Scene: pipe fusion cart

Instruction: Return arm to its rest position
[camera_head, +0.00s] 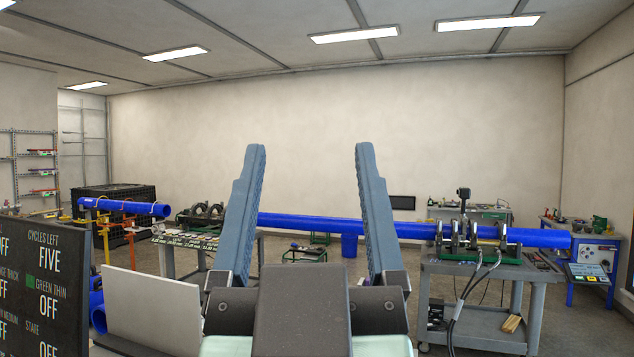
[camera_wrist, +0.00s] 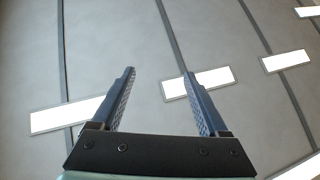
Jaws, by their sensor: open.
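My gripper (camera_head: 310,150) stands upright in the middle of the head view, with its two blue-grey fingers spread wide and nothing between them. It also shows in the wrist view (camera_wrist: 158,72), open and empty, with only the ceiling and its lights behind it. A long blue pipe (camera_head: 320,223) runs level behind the fingers in the head view, and they hide parts of it. The pipe's right part lies in the clamps (camera_head: 475,235) of the fusion machine on a grey cart (camera_head: 478,275). My gripper appears apart from the pipe.
A dark status board (camera_head: 45,285) and a pale panel (camera_head: 150,305) stand close at the left. Another blue pipe (camera_head: 125,207) rests on orange stands. A blue bin (camera_head: 349,246) stands behind the pipe. A control box (camera_head: 585,272) is at the far right. Open space surrounds the raised fingers.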

